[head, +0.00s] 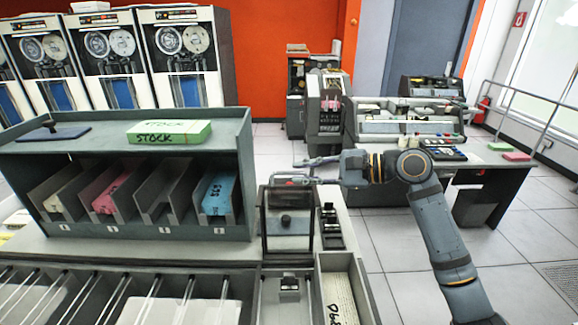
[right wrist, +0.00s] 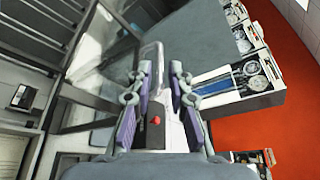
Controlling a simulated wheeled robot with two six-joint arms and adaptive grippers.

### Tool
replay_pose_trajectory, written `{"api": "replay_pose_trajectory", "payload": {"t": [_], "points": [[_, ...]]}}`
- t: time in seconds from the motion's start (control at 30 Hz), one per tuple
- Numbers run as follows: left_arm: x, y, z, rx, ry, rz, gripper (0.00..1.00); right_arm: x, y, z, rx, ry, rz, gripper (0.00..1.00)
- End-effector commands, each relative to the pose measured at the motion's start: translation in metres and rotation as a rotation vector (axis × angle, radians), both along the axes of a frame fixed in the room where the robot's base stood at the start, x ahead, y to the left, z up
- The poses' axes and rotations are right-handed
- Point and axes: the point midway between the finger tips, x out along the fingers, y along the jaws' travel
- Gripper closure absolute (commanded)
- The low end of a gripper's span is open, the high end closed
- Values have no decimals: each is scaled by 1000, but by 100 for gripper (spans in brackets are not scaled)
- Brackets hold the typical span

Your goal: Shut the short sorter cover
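The short sorter cover (head: 288,243) is a clear panel in a dark frame, standing raised at the right end of the sorter. It also shows as a clear slanted pane in the right wrist view (right wrist: 92,112). A pale, rounded handle (right wrist: 152,55) is at its upper edge. My right gripper (head: 305,170) reaches in from the right to the top of the cover. Its two fingers (right wrist: 161,72) are apart, with the handle close to the fingertips. I cannot tell whether they touch it. My left gripper is not in view.
A grey shelf unit (head: 60,147) with card pockets stands left of the cover, bearing a green STOCK block (head: 169,132). A long clear cover with rails (head: 110,290) lies in front. A tray of cards (head: 342,295) is at right. Open floor (head: 400,260) lies beyond.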

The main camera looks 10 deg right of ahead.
Motion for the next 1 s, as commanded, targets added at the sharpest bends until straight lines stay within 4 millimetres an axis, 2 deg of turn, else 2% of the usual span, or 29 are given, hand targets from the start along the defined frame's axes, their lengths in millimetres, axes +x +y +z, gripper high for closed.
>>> {"api": "replay_pose_trajectory", "payload": {"t": [0.1,0.23,0.6,0.63,0.77,1.0], "points": [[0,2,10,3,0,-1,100,9,17,-1,5,2,3,81],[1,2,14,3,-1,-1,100,16,28,-7,3,2,0,81],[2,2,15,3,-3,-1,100,20,34,-11,-2,1,-1,81],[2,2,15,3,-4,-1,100,20,34,-11,-2,1,-1,83],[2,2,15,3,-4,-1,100,20,34,-11,-2,1,-1,100],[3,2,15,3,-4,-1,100,20,34,-11,-2,1,-1,100]]}}
